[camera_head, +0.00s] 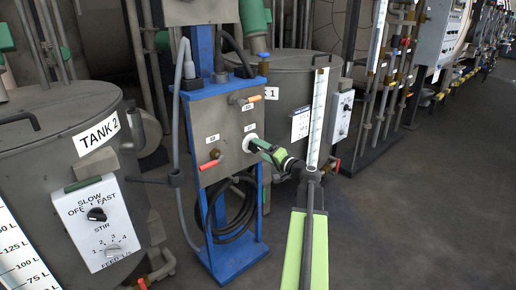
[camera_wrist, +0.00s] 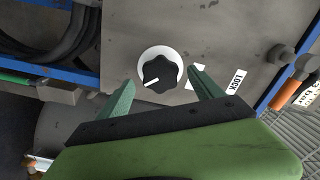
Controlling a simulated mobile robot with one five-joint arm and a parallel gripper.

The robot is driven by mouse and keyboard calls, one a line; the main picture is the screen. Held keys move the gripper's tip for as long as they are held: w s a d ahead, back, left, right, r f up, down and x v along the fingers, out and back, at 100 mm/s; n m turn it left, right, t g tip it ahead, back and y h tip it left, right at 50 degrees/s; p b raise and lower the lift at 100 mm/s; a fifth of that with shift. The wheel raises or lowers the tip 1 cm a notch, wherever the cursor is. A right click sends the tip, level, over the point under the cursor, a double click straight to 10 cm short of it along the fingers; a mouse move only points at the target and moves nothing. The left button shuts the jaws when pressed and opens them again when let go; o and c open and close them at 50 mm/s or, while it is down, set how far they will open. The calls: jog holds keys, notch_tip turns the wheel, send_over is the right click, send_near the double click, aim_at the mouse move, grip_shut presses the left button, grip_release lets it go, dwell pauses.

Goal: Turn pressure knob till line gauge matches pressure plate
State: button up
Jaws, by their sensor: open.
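A black fluted knob (camera_wrist: 159,72) with a white pointer line sits on a round white dial on a grey panel (camera_wrist: 125,30). The pointer aims to the lower left in the wrist view. My gripper (camera_head: 258,144) is at the panel's right side in the head view. Its green fingers are open on either side of the knob in the wrist view; I cannot tell whether they touch it. In the head view the gripper mostly hides the knob, and only part of the white dial (camera_head: 249,143) shows. I cannot make out a line gauge or pressure plate.
The panel hangs on a blue stand (camera_head: 239,258) with a coiled black hose (camera_head: 236,220). A red-handled valve (camera_head: 210,164) and an orange-handled valve (camera_head: 248,100) stick out of it. Tank 2 (camera_head: 50,150) stands left, another tank (camera_head: 283,90) behind. Floor at right is clear.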

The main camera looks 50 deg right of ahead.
jog(key=s+a, duration=0.1)
jog(key=s, duration=1.2)
jog(key=shift+s, duration=0.35)
jog(key=w+a+f+n+g+y, duration=0.2)
jog(key=w+a+f, duration=0.25)
jog(key=a, duration=0.35)
jog(key=w+a+f+n+g+y, duration=0.25)
jog(key=w+a, duration=0.25)
jog(key=a, duration=0.3)
jog(key=w+a+f+n+g+y, duration=0.2)
jog(key=w+a+f+g, duration=0.15)
jog(key=a, duration=0.45)
jog(key=s+a+f+n+g+h, duration=0.1)
jog(key=a+f+n+g+h, duration=0.2)
jog(key=a, duration=0.7)
jog(key=s+a+f+n+g+h, duration=0.15)
jog(key=a+f+g, duration=0.3)
jog(key=a, duration=0.45)
jog(key=s+a+f+n+g+h, duration=0.1)
jog(key=a+f+n+g, duration=0.3)
jog(key=a, duration=0.6)
notch_tip(320, 180, up, 37)
jog(key=m+t+p, duration=0.1)
jog(key=p, duration=3.7)
jog(key=shift+d+m+p, duration=0.3)
jog(key=shift+d, duration=0.1)
